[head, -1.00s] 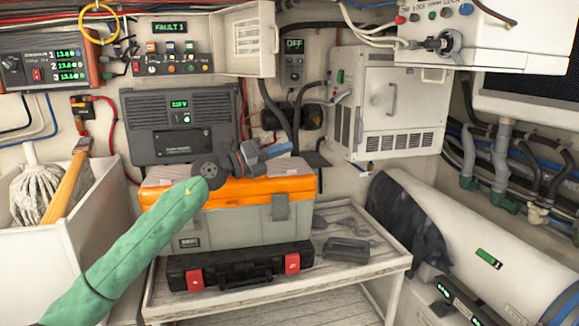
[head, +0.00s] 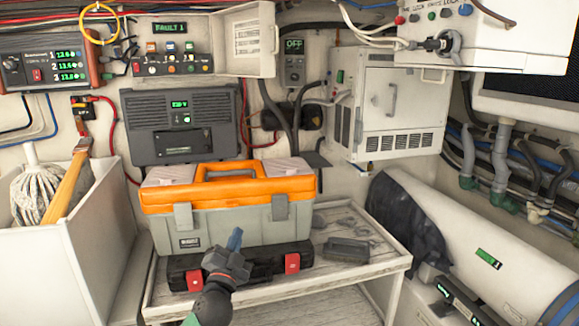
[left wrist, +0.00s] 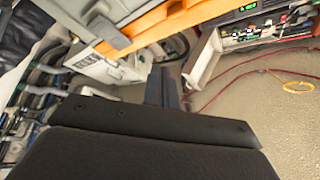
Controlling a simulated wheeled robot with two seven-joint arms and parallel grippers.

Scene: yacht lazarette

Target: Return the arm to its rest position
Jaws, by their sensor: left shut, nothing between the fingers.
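My left gripper (head: 236,238) is at the bottom centre of the head view, in front of the toolbox and the black case. Its bluish fingers are together, point upward and hold nothing. Only the dark wrist and a bit of green sleeve show below it. In the left wrist view my gripper's dark body fills the bottom, with the narrow fingers (left wrist: 163,88) closed above it. My right gripper is not in view.
An orange-lidded grey toolbox (head: 228,218) stands on the white bench behind a black case (head: 190,272) with red latches. A grey tray (head: 346,251) lies right of them. A white bin (head: 95,240) with a mop is at left, a white cylinder (head: 450,230) at right.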

